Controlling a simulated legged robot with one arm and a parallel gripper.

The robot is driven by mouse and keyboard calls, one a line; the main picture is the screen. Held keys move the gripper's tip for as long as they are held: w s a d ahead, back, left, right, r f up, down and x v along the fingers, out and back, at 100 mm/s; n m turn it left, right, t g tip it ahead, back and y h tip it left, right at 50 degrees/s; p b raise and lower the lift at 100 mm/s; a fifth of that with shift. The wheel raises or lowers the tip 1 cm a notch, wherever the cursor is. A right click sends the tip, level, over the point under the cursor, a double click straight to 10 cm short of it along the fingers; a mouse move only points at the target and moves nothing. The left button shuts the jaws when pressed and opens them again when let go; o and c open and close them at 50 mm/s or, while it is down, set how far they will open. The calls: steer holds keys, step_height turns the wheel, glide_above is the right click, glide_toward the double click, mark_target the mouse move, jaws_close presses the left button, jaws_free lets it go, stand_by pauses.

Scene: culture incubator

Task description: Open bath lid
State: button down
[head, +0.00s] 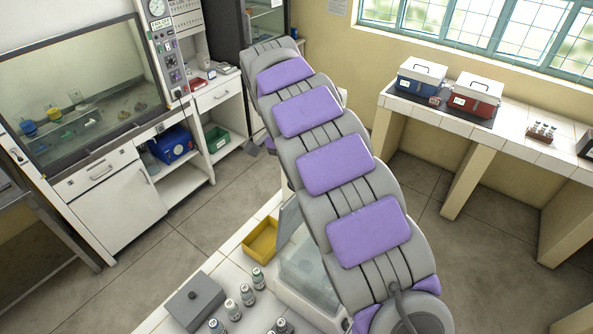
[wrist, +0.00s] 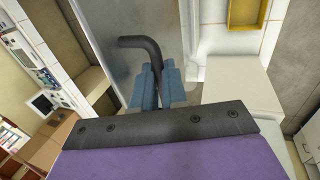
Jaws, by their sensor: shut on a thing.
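The bath (head: 305,282) stands on the white tiled bench in the head view, partly hidden by my arm. Its pale bluish interior shows. A grey panel, which looks like the bath lid (head: 289,216), stands raised at its far side, mostly behind my arm. In the wrist view the lid (wrist: 112,38) is a grey metallic sheet with a dark bent handle (wrist: 140,42). My gripper (wrist: 158,72) has its blue fingers shut on the handle's straight end. The gripper is hidden in the head view.
A yellow tray (head: 260,241) lies beside the bath on the bench. A grey lidded box (head: 195,304) and several small bottles (head: 233,309) stand nearer. A fume cabinet (head: 75,100) is at left. Blue (head: 417,86) and red (head: 472,98) boxes stand on the right counter.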

steer(key=c, duration=1.2)
jaws_free()
steer(key=shift+w+d, duration=0.1)
steer(key=shift+o, duration=0.2)
steer(key=p+v, duration=1.1)
steer(key=v, duration=0.1)
steer(key=shift+f, duration=0.15)
